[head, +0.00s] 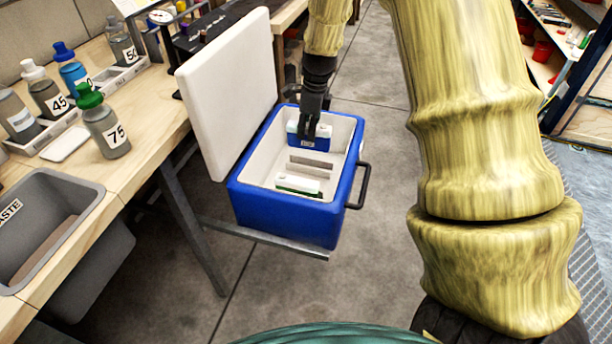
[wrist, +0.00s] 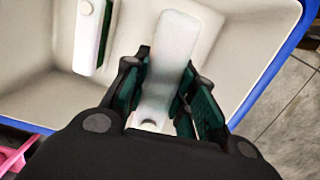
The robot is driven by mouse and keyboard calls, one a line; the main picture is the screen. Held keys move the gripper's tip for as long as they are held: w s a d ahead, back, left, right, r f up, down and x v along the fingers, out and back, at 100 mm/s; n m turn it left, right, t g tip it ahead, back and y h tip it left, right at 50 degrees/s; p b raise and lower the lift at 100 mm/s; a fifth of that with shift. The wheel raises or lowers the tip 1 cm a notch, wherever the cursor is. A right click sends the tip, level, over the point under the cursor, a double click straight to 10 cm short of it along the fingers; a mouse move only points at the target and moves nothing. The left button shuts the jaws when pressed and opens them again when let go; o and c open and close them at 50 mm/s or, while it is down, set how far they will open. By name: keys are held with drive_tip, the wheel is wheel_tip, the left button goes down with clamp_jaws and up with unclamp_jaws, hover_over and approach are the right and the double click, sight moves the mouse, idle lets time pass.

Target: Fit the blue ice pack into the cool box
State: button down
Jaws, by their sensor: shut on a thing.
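The blue cool box (head: 285,213) has a white inside and stands open, its white lid (head: 228,95) raised on the left. My gripper (head: 309,128) reaches down into the far part of the box. It is shut on the blue ice pack (head: 320,144), which has a white top and stands upright near the far wall. In the wrist view the pack's pale top edge (wrist: 172,50) lies between the two fingers. The cool box's blue rim (wrist: 272,75) shows at the right there. Whether the pack's bottom touches the box floor is hidden.
A green-and-white pack (head: 299,186) sits in the near part of the box, with a grey slot (head: 311,165) between the packs. A black handle (head: 361,186) sticks out at right. The workbench at left holds bottles (head: 106,125) and a grey waste bin (head: 50,215).

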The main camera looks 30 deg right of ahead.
drive_tip(key=shift+w+d+f+m, duration=0.2)
drive_tip(key=shift+d+f+m, duration=0.1)
drive_tip(key=shift+f+b, duration=1.45)
drive_tip(key=shift+f, duration=3.35)
drive_tip(key=shift+f, duration=0.15)
drive_tip(key=c, duration=1.2)
unclamp_jaws()
drive_tip(key=shift+o, duration=0.2)
drive_tip(key=r+p, duration=0.1)
drive_tip(key=r, duration=0.3)
drive_tip(key=s+r+p, duration=0.1)
drive_tip(key=r, duration=0.3)
drive_tip(key=d+r+p, duration=0.1)
drive_tip(key=r, duration=0.3)
drive_tip(key=shift+s+r, duration=0.1)
drive_tip(key=shift+s, duration=0.05)
